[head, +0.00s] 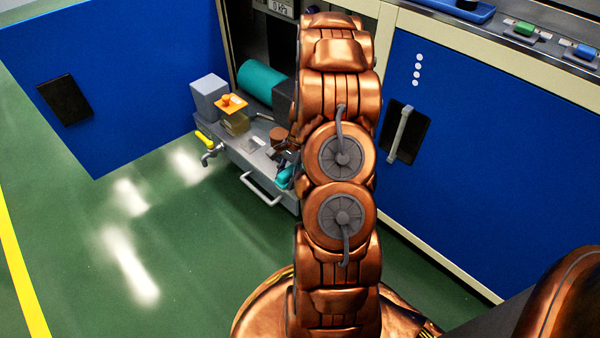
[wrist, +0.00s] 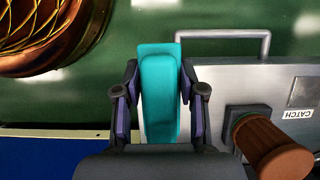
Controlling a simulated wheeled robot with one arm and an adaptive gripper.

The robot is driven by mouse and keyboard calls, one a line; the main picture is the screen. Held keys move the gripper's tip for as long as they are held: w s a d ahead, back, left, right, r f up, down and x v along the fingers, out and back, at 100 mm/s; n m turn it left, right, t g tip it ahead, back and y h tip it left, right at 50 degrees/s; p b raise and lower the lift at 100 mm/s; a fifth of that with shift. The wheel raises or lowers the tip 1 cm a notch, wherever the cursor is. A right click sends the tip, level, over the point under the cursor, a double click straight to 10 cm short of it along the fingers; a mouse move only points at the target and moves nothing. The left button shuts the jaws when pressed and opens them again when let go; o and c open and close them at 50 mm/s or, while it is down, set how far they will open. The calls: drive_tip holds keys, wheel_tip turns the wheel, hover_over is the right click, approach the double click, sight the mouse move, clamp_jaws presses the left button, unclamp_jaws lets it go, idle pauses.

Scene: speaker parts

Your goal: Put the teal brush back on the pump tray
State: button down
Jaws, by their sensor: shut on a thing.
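The teal brush (wrist: 160,92) is between the two fingers of my gripper (wrist: 159,80), which is shut on it. In the wrist view the brush lies along the left end of the grey pump tray (wrist: 222,88), with green floor beyond. I cannot tell whether it touches the tray. In the head view a bit of the brush (head: 284,178) shows left of my arm, by the right end of the pulled-out tray (head: 238,150). My arm hides much of the gripper and that tray end.
On the tray stand a brown knob (wrist: 270,148), an orange-topped jar (head: 233,115) and a grey box (head: 209,97). A yellow-handled tap (head: 207,146) and a bar handle (head: 262,190) stick out in front. A teal cylinder (head: 260,82) is behind. The open blue door (head: 130,75) stands left.

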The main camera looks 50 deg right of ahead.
drive_tip(key=d, duration=0.2)
drive_tip(key=w+d+b, duration=0.1)
drive_tip(key=d, duration=0.2)
drive_tip(key=d+b, duration=0.1)
drive_tip(key=d, duration=0.1)
drive_tip(key=shift+w+d+f, duration=0.15)
drive_tip(key=shift+w+f, duration=0.15)
drive_tip(key=shift+f, duration=0.05)
drive_tip(key=shift+d+f, duration=0.2)
wheel_tip(320, 180, down, 3)
drive_tip(key=shift+f+b, duration=0.1)
drive_tip(key=shift+b, duration=1)
drive_tip(key=c, duration=0.7)
unclamp_jaws()
